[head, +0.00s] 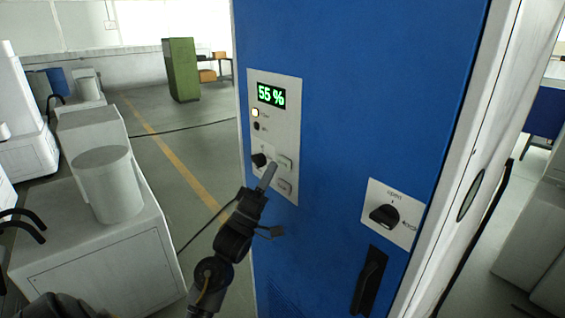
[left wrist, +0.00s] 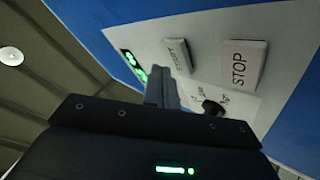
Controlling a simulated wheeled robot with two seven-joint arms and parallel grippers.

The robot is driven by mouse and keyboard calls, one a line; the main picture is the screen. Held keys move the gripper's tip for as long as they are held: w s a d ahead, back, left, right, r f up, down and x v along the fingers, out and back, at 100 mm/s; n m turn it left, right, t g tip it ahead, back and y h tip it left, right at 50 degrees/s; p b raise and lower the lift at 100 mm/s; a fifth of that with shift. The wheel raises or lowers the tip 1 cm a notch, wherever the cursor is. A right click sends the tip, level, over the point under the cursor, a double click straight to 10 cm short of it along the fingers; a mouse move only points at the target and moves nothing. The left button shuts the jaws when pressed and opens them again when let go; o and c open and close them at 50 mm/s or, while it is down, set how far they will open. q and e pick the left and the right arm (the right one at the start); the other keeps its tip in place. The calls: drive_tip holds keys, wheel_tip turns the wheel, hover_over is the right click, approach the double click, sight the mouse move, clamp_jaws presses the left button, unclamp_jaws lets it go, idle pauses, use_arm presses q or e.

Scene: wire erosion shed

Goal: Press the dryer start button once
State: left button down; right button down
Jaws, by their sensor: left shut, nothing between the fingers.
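The blue dryer cabinet (head: 345,110) carries a grey control panel (head: 284,122) with a green display (head: 271,95) reading 55 %. The start button (head: 286,162) is the upper of two pale buttons; in the left wrist view (left wrist: 178,56) its label is only partly legible. The stop button (head: 284,186) sits below it and reads STOP in the left wrist view (left wrist: 243,65). My left gripper (head: 268,175) is shut and empty, its tip in front of the panel beside the start button. I cannot tell whether it touches. My right gripper is not in view.
A black knob (head: 258,160) sits left of the buttons, close to my fingertip. A rotary switch (head: 384,215) and a black door handle (head: 369,281) are lower right. Grey machine housings (head: 100,240) stand at left, and a green cabinet (head: 181,70) stands behind on open floor.

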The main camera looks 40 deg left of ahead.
use_arm(q)
drive_tip(key=shift+s, duration=0.1)
drive_tip(key=s, duration=0.1)
drive_tip(key=s+a+p, duration=0.1)
drive_tip(key=s, duration=0.2)
drive_tip(key=shift+s+a, duration=0.25)
drive_tip(key=shift+s, duration=0.05)
idle(0.9)
